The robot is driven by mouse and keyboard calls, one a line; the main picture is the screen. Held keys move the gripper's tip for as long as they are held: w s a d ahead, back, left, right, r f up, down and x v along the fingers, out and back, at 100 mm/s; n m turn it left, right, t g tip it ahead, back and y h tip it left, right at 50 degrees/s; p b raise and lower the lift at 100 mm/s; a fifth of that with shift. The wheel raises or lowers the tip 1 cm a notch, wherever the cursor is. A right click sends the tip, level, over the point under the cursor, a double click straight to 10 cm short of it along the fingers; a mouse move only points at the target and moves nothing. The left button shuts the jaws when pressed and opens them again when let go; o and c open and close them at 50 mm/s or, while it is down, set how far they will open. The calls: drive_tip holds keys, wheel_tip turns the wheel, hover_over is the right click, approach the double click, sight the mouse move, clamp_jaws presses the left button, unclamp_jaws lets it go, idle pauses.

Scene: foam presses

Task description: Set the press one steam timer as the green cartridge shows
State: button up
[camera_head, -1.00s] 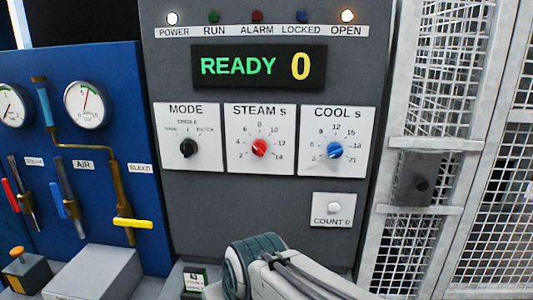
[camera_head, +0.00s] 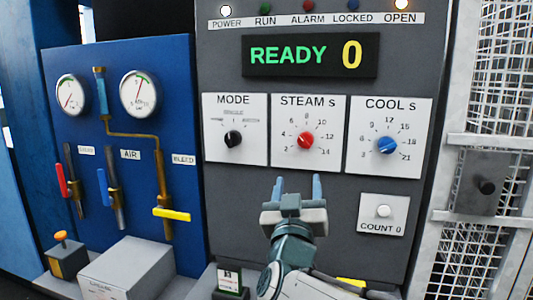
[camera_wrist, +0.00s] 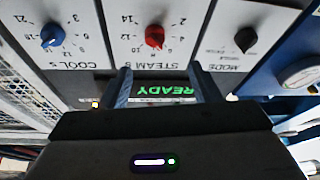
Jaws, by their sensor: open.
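The STEAM s dial is a red knob (camera_head: 306,140) on a white plate marked 2 to 14, in the middle of the grey press panel; where its pointer rests is too small to read surely. The red knob (camera_wrist: 154,37) also shows upside down in the wrist view, beyond the fingertips. My gripper (camera_head: 298,186) is open and empty, fingers pointing up, below the STEAM plate in the head view. I cannot make out a green cartridge. A small dark block with a white and green label (camera_head: 229,278) stands at the bottom; its marking is unreadable.
The black MODE knob (camera_head: 233,139) and blue COOL knob (camera_head: 388,145) flank the red one. The display (camera_head: 310,56) reads READY 0. The COUNT 0 button (camera_head: 383,211) is lower right. A blue valve panel (camera_head: 130,80) is left, a mesh guard (camera_head: 492,110) right.

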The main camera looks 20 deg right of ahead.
sight(305, 144)
drive_tip(key=shift+h, duration=0.4)
drive_tip(key=p+x, duration=0.4)
drive_tip(key=x, duration=0.9)
drive_tip(key=shift+w+d+r, duration=0.2)
drive_tip(key=shift+d, duration=0.2)
drive_tip(key=c, duration=1)
